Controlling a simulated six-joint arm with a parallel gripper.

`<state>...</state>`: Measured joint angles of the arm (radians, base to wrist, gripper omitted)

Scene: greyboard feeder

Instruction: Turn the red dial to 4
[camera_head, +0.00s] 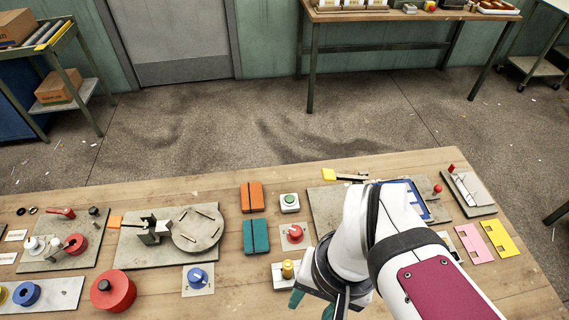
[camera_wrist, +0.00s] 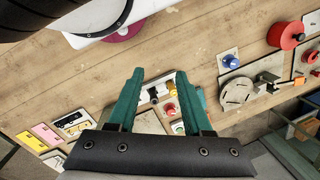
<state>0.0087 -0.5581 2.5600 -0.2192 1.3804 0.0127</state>
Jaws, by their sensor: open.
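The red dial (camera_head: 295,233) sits on a small pale plate in the middle of the bench. Its markings and setting are too small to read. My arm covers part of the bench to the right of the dial.
A yellow knob (camera_head: 287,268) stands just in front of the red dial, and a green button (camera_head: 289,201) behind it. A blue dial (camera_head: 197,277) and teal block (camera_head: 256,236) lie to the left. A large red cylinder (camera_head: 113,291) is farther left.

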